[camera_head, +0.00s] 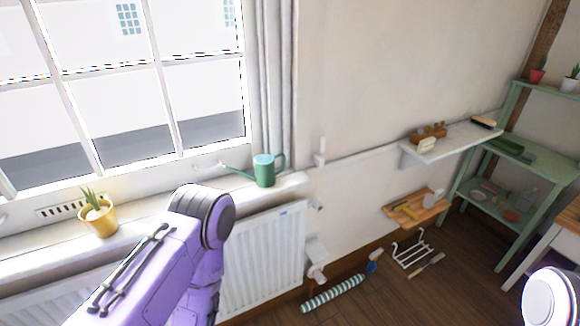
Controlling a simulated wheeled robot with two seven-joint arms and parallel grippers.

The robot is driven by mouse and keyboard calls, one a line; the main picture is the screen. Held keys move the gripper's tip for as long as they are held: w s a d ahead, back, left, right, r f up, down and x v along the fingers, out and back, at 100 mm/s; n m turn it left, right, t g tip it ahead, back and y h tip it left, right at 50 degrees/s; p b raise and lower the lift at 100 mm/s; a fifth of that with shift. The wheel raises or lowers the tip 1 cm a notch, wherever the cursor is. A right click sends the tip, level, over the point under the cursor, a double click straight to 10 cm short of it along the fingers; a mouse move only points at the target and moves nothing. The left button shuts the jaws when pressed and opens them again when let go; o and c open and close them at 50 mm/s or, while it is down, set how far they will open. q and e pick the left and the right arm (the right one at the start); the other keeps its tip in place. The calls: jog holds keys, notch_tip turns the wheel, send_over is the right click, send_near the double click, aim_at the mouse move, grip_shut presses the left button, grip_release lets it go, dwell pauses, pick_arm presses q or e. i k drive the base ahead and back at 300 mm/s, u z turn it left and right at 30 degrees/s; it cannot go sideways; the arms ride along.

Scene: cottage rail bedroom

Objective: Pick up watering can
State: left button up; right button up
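A green watering can (265,171) stands upright near the right end of the window sill (160,206). Its spout points left and its handle is on the right. My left arm comes in from the lower left, and its purple links rise in front of the sill, left of and below the can. Neither gripper shows in this view. A small part of my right arm shows at the lower right corner.
A yellow pot with a plant (98,218) stands on the sill at left. A white radiator (264,258) is under the sill. A white wall shelf (450,141), a wooden shelf (416,208) and a green rack (506,176) are at right. A striped roll (333,293) lies on the floor.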

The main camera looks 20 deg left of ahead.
aim_at(265, 173)
jog(key=i, duration=0.5)
jog(key=u, duration=0.75)
